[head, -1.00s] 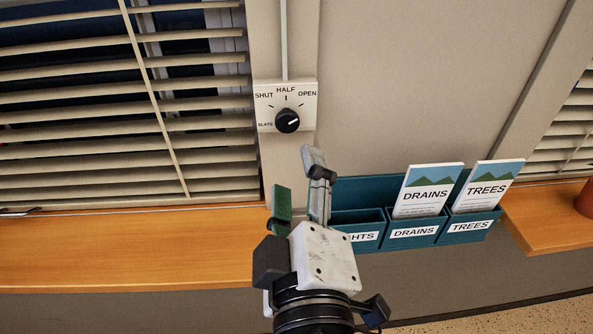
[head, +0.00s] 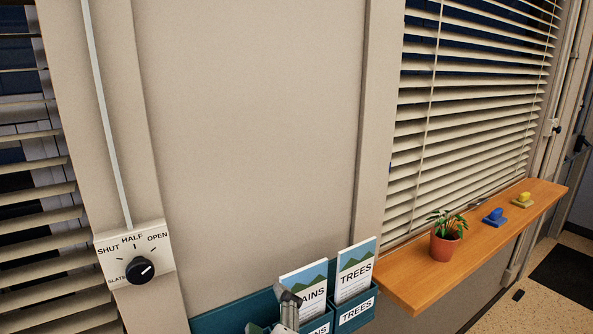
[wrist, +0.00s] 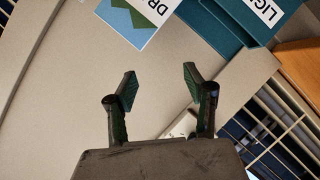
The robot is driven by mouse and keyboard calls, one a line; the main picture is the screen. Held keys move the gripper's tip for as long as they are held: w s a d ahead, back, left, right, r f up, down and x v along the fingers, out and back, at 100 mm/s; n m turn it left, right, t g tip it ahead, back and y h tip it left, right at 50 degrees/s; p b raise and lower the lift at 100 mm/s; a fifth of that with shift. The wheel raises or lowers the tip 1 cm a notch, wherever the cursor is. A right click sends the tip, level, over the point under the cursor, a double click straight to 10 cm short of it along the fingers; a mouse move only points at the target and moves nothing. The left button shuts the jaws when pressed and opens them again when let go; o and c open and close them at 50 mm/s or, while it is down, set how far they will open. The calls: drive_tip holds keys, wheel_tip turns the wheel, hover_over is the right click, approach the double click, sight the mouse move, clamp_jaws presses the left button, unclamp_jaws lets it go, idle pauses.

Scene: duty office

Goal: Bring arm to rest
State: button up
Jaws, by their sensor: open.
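My gripper (head: 280,312) shows only partly at the bottom edge of the head view, in front of the leaflet rack. In the wrist view its two fingers (wrist: 160,84) stand wide apart with nothing between the tips. The slats dial (head: 140,270) on the wall at lower left has its white mark turned towards OPEN. My gripper is to the right of the dial and apart from it. Most of my arm is out of the head view.
The teal leaflet rack (head: 232,318) holds a DRAINS leaflet (head: 304,290) and a TREES leaflet (head: 354,272), close to my gripper. An orange sill (head: 420,285) at right bears a potted plant (head: 446,242), a blue item (head: 494,217) and a yellow item (head: 522,200).

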drive_tip(key=d+f+m+g+h, duration=0.1)
drive_tip(key=d+f+m+g, duration=0.1)
drive_tip(key=d, duration=0.6)
drive_tip(key=d+f+m+g+h, duration=0.1)
drive_tip(key=d+f+m+g, duration=0.1)
drive_tip(key=d+f+m, duration=0.2)
drive_tip(key=w+d+f+m+g+h, duration=0.1)
drive_tip(key=d+f+m+g, duration=0.2)
drive_tip(key=d, duration=0.9)
drive_tip(key=m, duration=0.3)
drive_tip(key=shift+m, duration=0.4)
